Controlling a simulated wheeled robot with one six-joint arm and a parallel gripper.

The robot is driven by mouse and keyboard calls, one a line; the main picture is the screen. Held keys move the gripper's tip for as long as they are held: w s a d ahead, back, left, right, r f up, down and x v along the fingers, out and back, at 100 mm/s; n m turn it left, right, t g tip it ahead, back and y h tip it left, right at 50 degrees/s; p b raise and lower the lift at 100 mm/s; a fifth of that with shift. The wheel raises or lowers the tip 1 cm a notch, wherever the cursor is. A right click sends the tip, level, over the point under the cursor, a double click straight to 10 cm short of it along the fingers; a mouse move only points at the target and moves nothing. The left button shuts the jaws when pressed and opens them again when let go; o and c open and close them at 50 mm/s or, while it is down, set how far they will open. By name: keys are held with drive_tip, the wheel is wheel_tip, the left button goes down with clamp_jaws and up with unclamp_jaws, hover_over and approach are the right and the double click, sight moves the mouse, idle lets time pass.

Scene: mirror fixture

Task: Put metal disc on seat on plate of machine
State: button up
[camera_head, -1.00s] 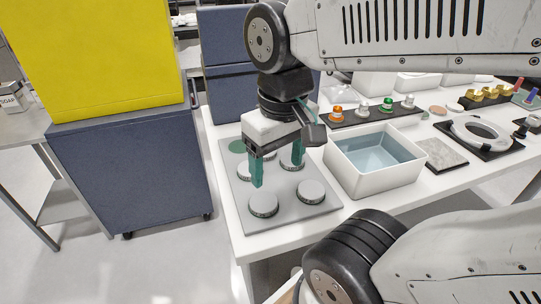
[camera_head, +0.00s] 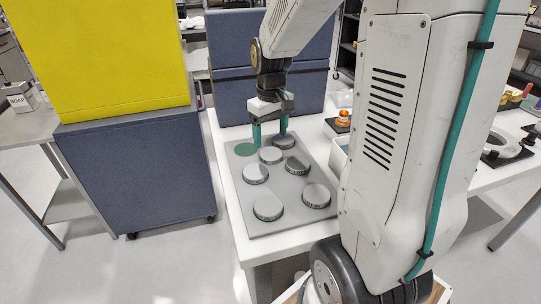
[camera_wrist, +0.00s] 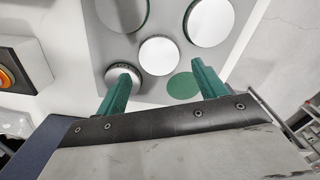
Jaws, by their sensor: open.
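A grey plate (camera_head: 286,187) lies on the white table and carries several round metal discs. A flat green round spot (camera_head: 245,149) is bare at its back left corner; it also shows in the wrist view (camera_wrist: 183,86). My gripper (camera_head: 270,137) is open and points down over the back of the plate. In the wrist view its green fingers (camera_wrist: 160,68) stand apart. One metal disc (camera_wrist: 159,55) appears between the fingertips, and another disc (camera_wrist: 122,72) is partly hidden behind the left finger. Nothing is held. I cannot tell the height of the fingertips.
A blue-grey cabinet (camera_head: 135,175) with a yellow box (camera_head: 115,55) stands left of the table. A blue-grey panel (camera_head: 235,85) stands behind the plate. An orange-topped button (camera_head: 343,116) is at right; it also shows in the wrist view (camera_wrist: 5,78). My arm hides much of the table's right side.

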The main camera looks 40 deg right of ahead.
sight(271, 153)
wheel_tip(271, 153, down, 6)
drive_tip(key=shift+w+d+r, duration=0.1)
drive_tip(key=shift+r, duration=0.05)
drive_tip(key=c, duration=0.9)
drive_tip(key=shift+r, duration=0.1)
